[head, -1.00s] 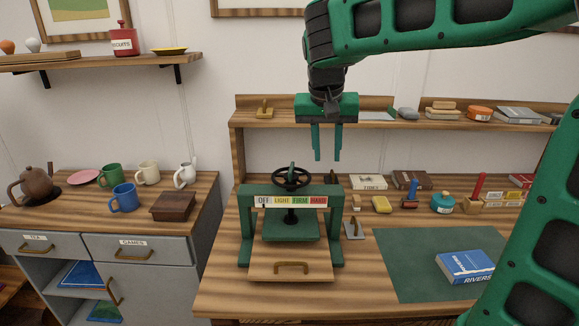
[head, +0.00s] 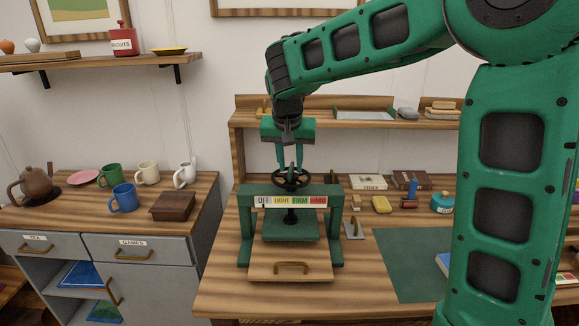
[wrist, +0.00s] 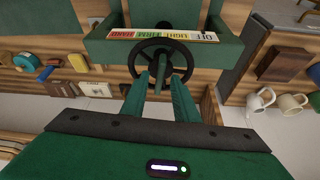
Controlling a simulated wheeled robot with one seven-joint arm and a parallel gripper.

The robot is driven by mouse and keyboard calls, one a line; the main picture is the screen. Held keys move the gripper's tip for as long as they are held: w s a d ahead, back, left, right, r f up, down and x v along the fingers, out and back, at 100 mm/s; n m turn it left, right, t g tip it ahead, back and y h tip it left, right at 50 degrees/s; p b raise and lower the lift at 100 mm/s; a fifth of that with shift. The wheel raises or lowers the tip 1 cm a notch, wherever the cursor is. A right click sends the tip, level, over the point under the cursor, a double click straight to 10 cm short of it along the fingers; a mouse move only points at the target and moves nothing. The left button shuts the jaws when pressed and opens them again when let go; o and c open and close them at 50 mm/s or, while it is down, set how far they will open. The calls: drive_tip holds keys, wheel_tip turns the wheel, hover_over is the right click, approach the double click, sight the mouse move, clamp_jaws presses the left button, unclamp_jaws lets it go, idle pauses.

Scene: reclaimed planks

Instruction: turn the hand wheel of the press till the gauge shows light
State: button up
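The green press (head: 336,225) stands on the workbench. Its black hand wheel (head: 304,181) lies flat on top, with a knob rising from it. The gauge strip (head: 291,201) on the crossbar reads OFF, LIGHT, FIRM, HARD; a small dark mark seems to sit at OFF. My gripper (head: 290,165) points down just above the wheel, fingers apart. In the wrist view my gripper's fingers (wrist: 158,98) stand on either side of the wheel's knob, with the wheel (wrist: 187,68) beyond. I cannot tell whether they touch it.
A board with a handle (head: 320,268) lies under the press plate. A green mat (head: 395,262) and a yellow block (head: 381,204) are to the right. The shelf (head: 350,127) runs behind. A side cabinet (head: 150,271) with mugs stands left.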

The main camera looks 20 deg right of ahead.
drive_tip(key=shift+w+d+f, duration=0.1)
drive_tip(key=shift+w+f, duration=0.05)
drive_tip(key=shift+f, duration=0.25)
clamp_jaws()
drive_tip(key=m, duration=0.1)
drive_tip(key=m+h, duration=0.1)
drive_tip(key=m, duration=0.2)
drive_tip(key=shift+w+a+g, duration=0.15)
drive_tip(key=shift+a+g, duration=0.1)
drive_tip(key=shift+g, duration=0.15)
drive_tip(key=shift+w+m+g+h, duration=0.1)
drive_tip(key=shift+m+g+h, duration=0.4)
drive_tip(key=shift+m, duration=1.3)
drive_tip(key=shift+r, duration=0.1)
